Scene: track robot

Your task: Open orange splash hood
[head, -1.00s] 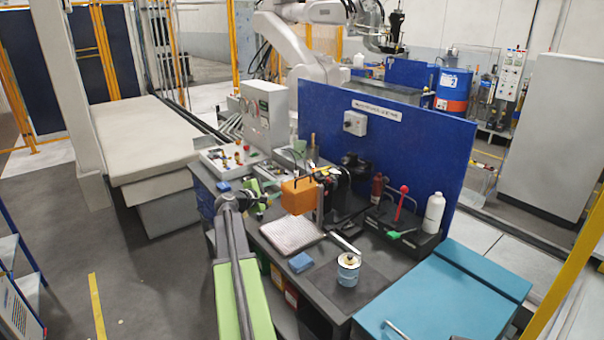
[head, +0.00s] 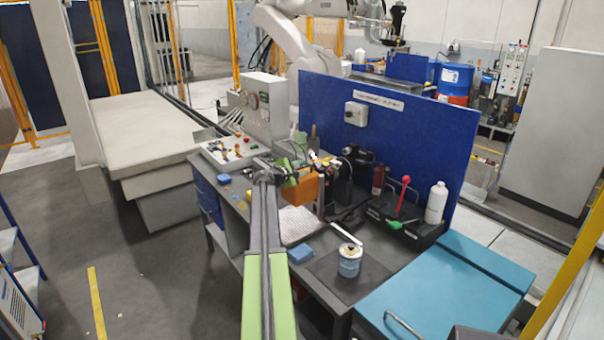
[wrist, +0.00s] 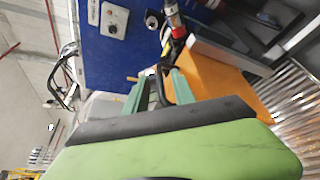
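The orange splash hood (head: 306,189) stands on the bench beside dark grinder-like equipment, partly hidden by my arm and gripper. In the wrist view the hood (wrist: 222,82) lies just right of my gripper (wrist: 158,80). My gripper (head: 288,178) is at the hood's left side in the head view. Its two green fingers stand apart, and a black bar, seemingly the hood's handle, shows between them. I cannot tell whether the fingers touch it. The hood appears to be down, but its far side is hidden.
A ribbed metal tray (head: 298,226) lies below the hood. A tin can (head: 349,261), a blue block (head: 301,254), a red-knobbed lever (head: 403,193) and a white bottle (head: 436,203) are on the bench. A blue panel (head: 420,130) stands behind.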

